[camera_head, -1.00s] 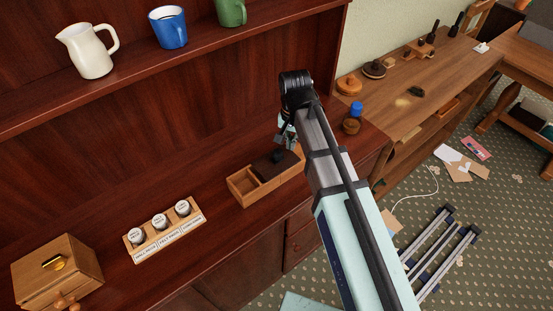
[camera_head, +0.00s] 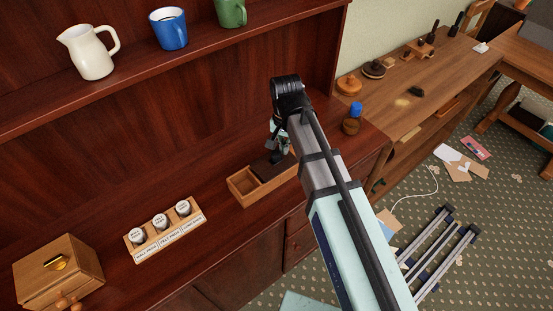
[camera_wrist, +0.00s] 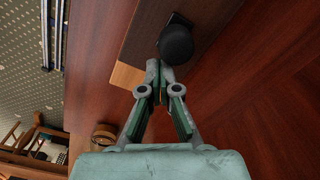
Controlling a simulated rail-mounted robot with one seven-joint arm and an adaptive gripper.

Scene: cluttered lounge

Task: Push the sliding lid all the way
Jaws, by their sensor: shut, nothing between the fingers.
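A small open-topped wooden box (camera_head: 242,199) stands on the dark cabinet top in the head view. Its dark sliding lid (camera_head: 266,169) covers part of it, and an open compartment shows at the left. My arm hides the box's right end. In the wrist view the lid (camera_wrist: 150,30) carries a round black knob (camera_wrist: 177,44), and pale wood of the box (camera_wrist: 126,76) shows beside it. My gripper (camera_wrist: 157,72) is shut and empty, its tips right by the knob. I cannot tell whether they touch. In the head view my gripper (camera_head: 282,152) is partly hidden above the lid.
A rack with several white-lidded jars (camera_head: 160,222) and a wooden chest (camera_head: 57,272) stand to the left. A blue-topped jar (camera_head: 353,117) stands to the right. A shelf above holds a jug (camera_head: 88,52) and mugs (camera_head: 168,28). The cabinet top behind the box is clear.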

